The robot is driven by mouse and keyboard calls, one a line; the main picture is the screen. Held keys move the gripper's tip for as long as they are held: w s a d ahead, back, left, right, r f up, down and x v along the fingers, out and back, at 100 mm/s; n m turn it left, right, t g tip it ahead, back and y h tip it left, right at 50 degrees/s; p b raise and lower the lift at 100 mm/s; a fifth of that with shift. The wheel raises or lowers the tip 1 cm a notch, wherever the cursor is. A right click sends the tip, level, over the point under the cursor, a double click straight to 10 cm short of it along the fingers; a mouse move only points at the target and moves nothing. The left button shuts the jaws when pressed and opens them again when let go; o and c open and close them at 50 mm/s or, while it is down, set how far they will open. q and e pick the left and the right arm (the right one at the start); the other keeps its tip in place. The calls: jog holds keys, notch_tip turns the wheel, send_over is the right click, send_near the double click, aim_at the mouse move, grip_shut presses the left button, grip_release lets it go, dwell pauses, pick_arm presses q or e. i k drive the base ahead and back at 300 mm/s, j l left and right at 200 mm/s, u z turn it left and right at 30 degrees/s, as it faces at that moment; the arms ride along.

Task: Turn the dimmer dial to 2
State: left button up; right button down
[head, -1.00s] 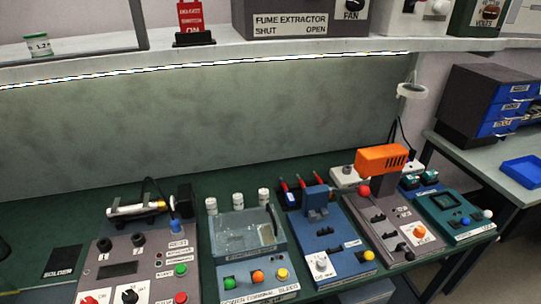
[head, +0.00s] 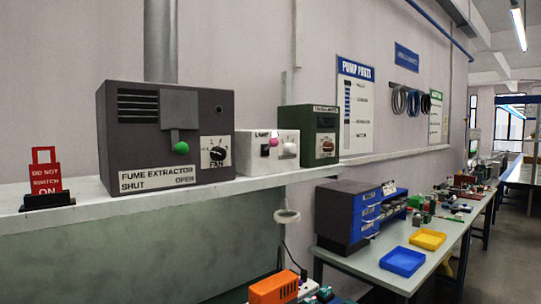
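A white box labelled LAMP (head: 258,155) stands on the shelf between the fume extractor and a green box. Its front has a black switch part with a pink ball (head: 273,142) and, to the right, a pale round dial (head: 289,149). The dial is probably the dimmer; its markings and pointer are too small to read. Neither gripper is in view.
The grey fume extractor (head: 150,115) has a green ball and a FAN dial (head: 216,153). A red sign (head: 46,177) stands left, a green box (head: 321,135) right. Blue drawers (head: 370,210) and trays sit on the right bench.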

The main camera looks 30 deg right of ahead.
aim_at(289, 148)
jog(key=z, duration=1.25)
jog(key=i+l+z, duration=0.5)
jog(key=k+j, duration=0.05)
